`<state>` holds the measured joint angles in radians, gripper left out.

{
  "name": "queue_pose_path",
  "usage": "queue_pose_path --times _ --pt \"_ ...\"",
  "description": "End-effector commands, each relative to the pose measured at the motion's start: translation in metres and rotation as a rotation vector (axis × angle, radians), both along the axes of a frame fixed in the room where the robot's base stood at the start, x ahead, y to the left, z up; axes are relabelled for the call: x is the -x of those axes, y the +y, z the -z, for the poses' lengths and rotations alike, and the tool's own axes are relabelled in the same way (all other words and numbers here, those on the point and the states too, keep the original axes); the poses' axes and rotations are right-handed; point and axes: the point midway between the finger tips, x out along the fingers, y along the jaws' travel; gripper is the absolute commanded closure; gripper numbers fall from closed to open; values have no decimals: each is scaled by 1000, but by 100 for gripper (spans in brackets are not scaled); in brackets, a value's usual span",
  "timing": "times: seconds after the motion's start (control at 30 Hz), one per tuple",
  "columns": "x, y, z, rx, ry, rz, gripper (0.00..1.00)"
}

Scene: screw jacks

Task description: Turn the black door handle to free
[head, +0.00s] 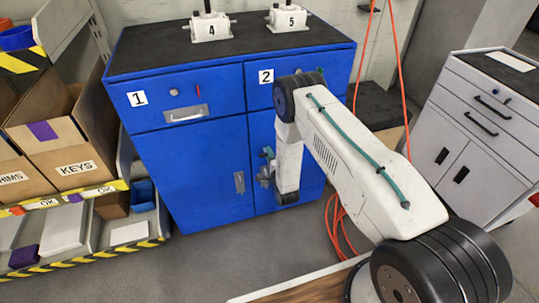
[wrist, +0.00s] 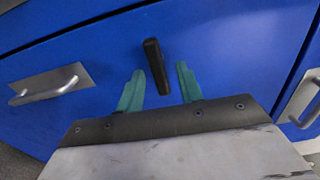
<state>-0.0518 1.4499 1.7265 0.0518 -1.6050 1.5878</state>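The black door handle (wrist: 156,66) is a short dark bar on a blue panel in the wrist view. It stands nearly upright in the picture, leaning slightly. My gripper (wrist: 160,69) is open, with one green finger on each side of the handle's lower part. Blue gaps show between the handle and both fingers; how far the tips are from the panel I cannot tell. In the head view my gripper (head: 265,167) is at the blue cabinet's right door (head: 262,135), partly behind my arm. The black handle cannot be made out there.
The blue cabinet (head: 190,160) has drawers marked 1 and 2 and jacks on top. A silver pull (wrist: 50,86) is left of my fingers, another (wrist: 301,98) right. Box shelves (head: 65,150) stand left, a white cabinet (head: 465,140) right. An orange cable (head: 335,225) lies nearby.

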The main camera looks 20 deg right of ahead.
Motion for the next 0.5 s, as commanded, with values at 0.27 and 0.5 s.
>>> queue_pose_path --times 0.27,0.5 --pt "48 0 0 0 2 0 64" --pt "66 0 0 -1 0 0 64"
